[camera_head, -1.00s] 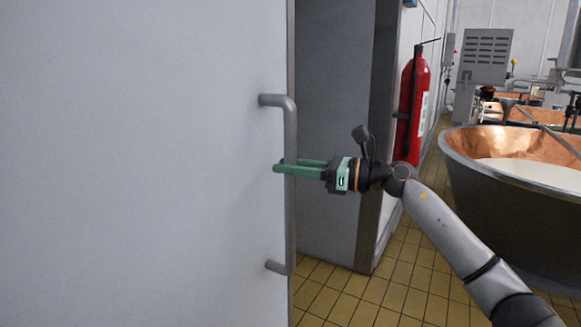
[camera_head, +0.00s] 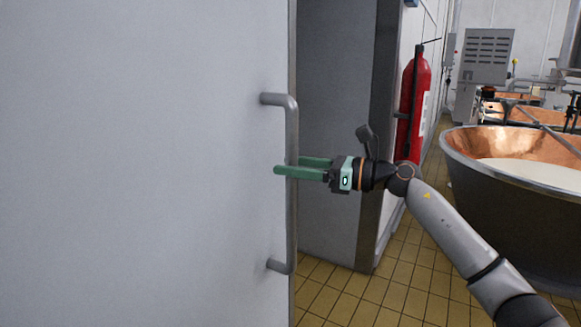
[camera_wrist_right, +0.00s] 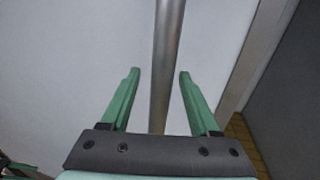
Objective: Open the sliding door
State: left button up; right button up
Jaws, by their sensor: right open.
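The sliding door (camera_head: 140,165) is a large pale grey panel filling the left of the head view. Its vertical grey bar handle (camera_head: 291,225) stands near the door's right edge. A dark gap shows to the right of that edge. My right gripper (camera_head: 288,166), with green fingers, comes in from the right at the handle's middle height. In the right wrist view the open fingers (camera_wrist_right: 158,75) stand on either side of the handle bar (camera_wrist_right: 167,50), with space between bar and each finger.
A red fire extinguisher (camera_head: 413,105) hangs on the wall right of the doorway. A large copper-lined vat (camera_head: 510,215) with white liquid stands at the right. The tiled floor (camera_head: 405,275) between doorway and vat is clear.

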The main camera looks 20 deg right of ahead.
pick_arm(q)
jog(key=shift+w+d+f+b, duration=0.15)
jog(key=shift+f+b, duration=0.2)
jog(key=shift+b, duration=0.3)
jog(key=shift+w+d+f+b, duration=0.1)
jog(key=shift+f+b, duration=0.25)
jog(key=shift+b, duration=0.25)
pick_arm(e)
jog(key=v, duration=1.2)
pick_arm(q)
jog(key=shift+s+f, duration=0.15)
jog(key=shift+s, duration=0.1)
